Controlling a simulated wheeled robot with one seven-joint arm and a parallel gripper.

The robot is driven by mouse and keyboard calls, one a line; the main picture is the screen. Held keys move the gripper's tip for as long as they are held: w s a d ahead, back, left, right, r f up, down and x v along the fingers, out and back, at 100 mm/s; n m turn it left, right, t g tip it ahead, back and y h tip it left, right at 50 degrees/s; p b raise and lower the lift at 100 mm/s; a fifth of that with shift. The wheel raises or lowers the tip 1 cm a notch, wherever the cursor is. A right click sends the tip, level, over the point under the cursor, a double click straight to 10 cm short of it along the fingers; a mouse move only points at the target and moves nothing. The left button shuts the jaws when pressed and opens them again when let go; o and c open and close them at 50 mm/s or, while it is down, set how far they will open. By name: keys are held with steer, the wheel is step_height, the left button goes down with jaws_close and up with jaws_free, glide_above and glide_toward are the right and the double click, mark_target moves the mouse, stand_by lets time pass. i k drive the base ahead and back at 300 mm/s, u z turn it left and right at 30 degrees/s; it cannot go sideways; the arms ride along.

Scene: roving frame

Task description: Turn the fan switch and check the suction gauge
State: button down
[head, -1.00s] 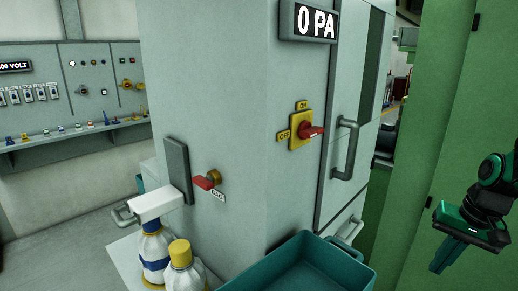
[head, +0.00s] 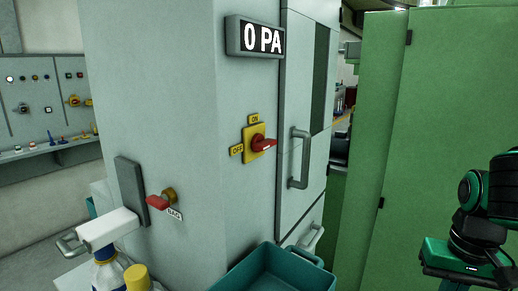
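The fan switch (head: 262,144) is a red rotary handle on a yellow plate on the grey cabinet's side. The suction gauge (head: 256,38) is a display above the switch and reads 0 PA. My gripper (head: 458,270) is at the lower right, well apart from the switch. Its fingers are cut off by the frame's bottom edge, so its opening cannot be seen.
A red lever labelled BAG (head: 160,201) is lower left on the cabinet (head: 190,100). A cabinet door handle (head: 300,158) juts out right of the switch. A teal bin (head: 265,275) stands below. Bottles (head: 137,277) stand lower left. A green panel (head: 430,110) fills the right.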

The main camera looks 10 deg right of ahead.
mark_target(259, 144)
steer(key=k, duration=1.15)
steer(key=z, duration=0.4)
steer(key=i, duration=0.7)
steer(key=u, duration=0.2)
